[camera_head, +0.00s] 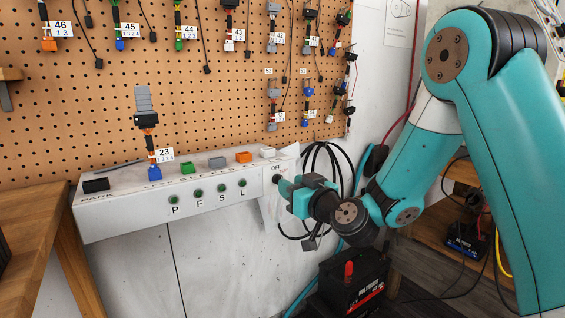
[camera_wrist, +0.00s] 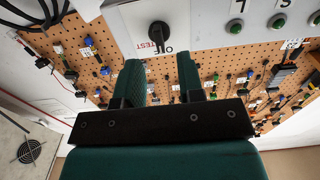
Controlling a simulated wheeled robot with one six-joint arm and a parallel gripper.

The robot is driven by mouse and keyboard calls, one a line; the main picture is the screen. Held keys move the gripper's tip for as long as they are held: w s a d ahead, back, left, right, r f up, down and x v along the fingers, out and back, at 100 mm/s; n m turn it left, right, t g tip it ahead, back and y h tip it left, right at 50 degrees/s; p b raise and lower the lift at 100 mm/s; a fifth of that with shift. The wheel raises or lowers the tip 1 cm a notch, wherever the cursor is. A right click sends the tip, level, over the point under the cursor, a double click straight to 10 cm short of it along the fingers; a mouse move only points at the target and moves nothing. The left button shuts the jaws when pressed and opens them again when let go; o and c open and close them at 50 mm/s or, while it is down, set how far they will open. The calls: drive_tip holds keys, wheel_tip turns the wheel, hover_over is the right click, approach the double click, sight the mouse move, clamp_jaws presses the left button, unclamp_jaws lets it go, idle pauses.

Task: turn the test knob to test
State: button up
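The test knob (camera_wrist: 159,34) is a black round knob on the white panel of the test box. In the wrist view a red TEST label and a black OFF label stand beside it, upside down. I cannot tell for sure which label it points to. In the head view the knob (camera_head: 277,179) shows in part at the box's right end, below the OFF label. My gripper (camera_wrist: 158,62) is open and empty. Its two green fingers point at the panel, with the knob ahead of the gap between them and apart from both. The gripper (camera_head: 284,187) is close to the panel.
The white test box (camera_head: 130,220) carries green buttons (camera_head: 198,193) marked P, F, S, L and several connectors on top. A pegboard (camera_head: 190,60) with tagged harnesses is behind. Black cables (camera_head: 322,160) hang beside my gripper. A battery (camera_head: 352,280) stands below.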

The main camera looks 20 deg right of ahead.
drive_tip(key=shift+p+x, duration=1.95)
drive_tip(key=shift+x, duration=0.3)
drive_tip(key=c, duration=0.6)
